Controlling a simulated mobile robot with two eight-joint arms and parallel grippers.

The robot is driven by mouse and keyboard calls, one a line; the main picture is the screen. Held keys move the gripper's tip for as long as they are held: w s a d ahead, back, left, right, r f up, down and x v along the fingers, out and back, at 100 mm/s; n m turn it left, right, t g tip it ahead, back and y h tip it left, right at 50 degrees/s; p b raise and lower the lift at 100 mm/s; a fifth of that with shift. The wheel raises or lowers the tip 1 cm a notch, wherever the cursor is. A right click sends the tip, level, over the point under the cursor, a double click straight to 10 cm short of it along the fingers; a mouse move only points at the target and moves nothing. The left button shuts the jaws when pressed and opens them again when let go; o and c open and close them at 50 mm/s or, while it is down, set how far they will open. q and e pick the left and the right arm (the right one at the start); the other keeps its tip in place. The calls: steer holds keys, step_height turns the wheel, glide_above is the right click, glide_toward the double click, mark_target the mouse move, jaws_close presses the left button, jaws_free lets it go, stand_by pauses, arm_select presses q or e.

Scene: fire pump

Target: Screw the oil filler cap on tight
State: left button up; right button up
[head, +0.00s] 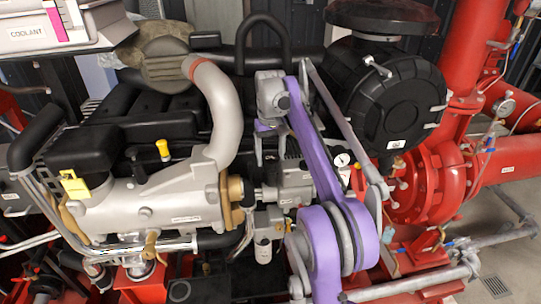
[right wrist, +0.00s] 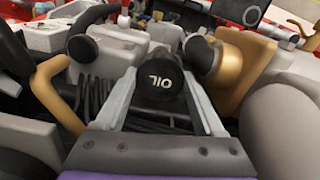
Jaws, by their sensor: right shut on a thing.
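The oil filler cap (right wrist: 160,80) is black and round, with white "OIL" lettering that appears upside down in the right wrist view. My right gripper (right wrist: 163,98) is shut on it, with one grey finger on each side. In the head view my right gripper (head: 272,150) points down at the engine, just right of the thick grey pipe, and I cannot make out the cap there. The underside of the cap is hidden, so I cannot tell how it sits on its neck. My left gripper is not in view.
The grey engine block (head: 150,205) fills the left, with a yellow-topped handle (head: 163,150) and a yellow tag (head: 75,186). A thick grey pipe (head: 222,110) curves close to my right gripper. A black air filter housing (head: 395,100) and red pump (head: 435,190) stand right.

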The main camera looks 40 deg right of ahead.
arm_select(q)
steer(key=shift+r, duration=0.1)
arm_select(e)
steer(key=shift+f, duration=0.1)
stand_by(0.4)
steer(key=o, duration=0.9)
steer(key=shift+c, duration=0.2)
jaws_close()
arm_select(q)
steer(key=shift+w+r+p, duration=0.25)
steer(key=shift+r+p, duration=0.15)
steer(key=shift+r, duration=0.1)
arm_select(e)
steer(key=shift+m, duration=1.7)
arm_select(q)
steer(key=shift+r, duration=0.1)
arm_select(e)
steer(key=shift+m, duration=0.8)
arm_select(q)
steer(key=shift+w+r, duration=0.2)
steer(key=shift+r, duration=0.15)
arm_select(e)
steer(key=shift+m, duration=0.9)
arm_select(q)
steer(key=shift+p, duration=0.3)
